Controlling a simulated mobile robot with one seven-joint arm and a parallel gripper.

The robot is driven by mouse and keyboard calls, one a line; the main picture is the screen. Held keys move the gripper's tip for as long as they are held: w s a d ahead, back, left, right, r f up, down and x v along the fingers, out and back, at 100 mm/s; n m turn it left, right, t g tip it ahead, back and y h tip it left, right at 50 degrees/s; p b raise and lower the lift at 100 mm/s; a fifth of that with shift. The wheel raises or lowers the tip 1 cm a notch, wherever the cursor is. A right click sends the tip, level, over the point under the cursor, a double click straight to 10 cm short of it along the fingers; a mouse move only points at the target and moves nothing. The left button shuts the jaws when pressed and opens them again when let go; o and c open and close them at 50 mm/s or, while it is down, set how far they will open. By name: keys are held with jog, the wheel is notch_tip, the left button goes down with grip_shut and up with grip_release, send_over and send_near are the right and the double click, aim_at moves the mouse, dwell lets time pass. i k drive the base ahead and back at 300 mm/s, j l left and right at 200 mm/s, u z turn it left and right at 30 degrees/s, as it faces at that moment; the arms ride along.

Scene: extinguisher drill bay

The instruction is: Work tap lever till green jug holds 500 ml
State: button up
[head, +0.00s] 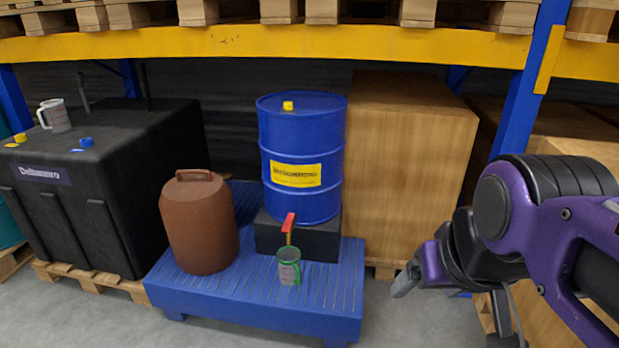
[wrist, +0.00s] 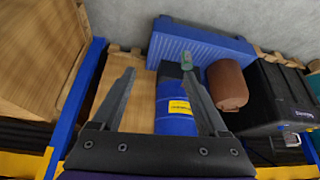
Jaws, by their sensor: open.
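The green jug (head: 289,268) stands upright on the blue slatted platform (head: 215,290), below the tap at the foot of the blue drum (head: 302,140). Its fill level cannot be read. The red tap lever (head: 288,224) stands up, slightly tilted, above the jug. The drum rests on a black block (head: 320,246). In the wrist view the drum (wrist: 175,118) and jug (wrist: 187,61) appear upside down, beyond my fingers. My gripper (wrist: 158,75) is open and empty. In the head view my gripper (head: 398,287) is well to the right of the jug and lever, touching neither.
A brown canister (head: 199,225) stands left of the drum on the platform. A black tank (head: 105,190) with a second jug (head: 55,115) on top is at the left. Wooden crates (head: 405,170) stand at the right. Blue rack posts and a yellow beam (head: 220,42) frame the bay.

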aim_at(288, 222)
jog(key=i+j, duration=0.2)
jog(key=i+j+z, duration=0.1)
jog(key=j, duration=0.35)
jog(key=i+j+z, duration=0.1)
jog(key=i+j, duration=0.4)
jog(key=j, duration=0.15)
jog(key=i+j+z, duration=0.1)
jog(key=j, duration=0.25)
jog(key=i+j, duration=0.2)
jog(key=j, duration=0.15)
jog(key=i+z, duration=0.05)
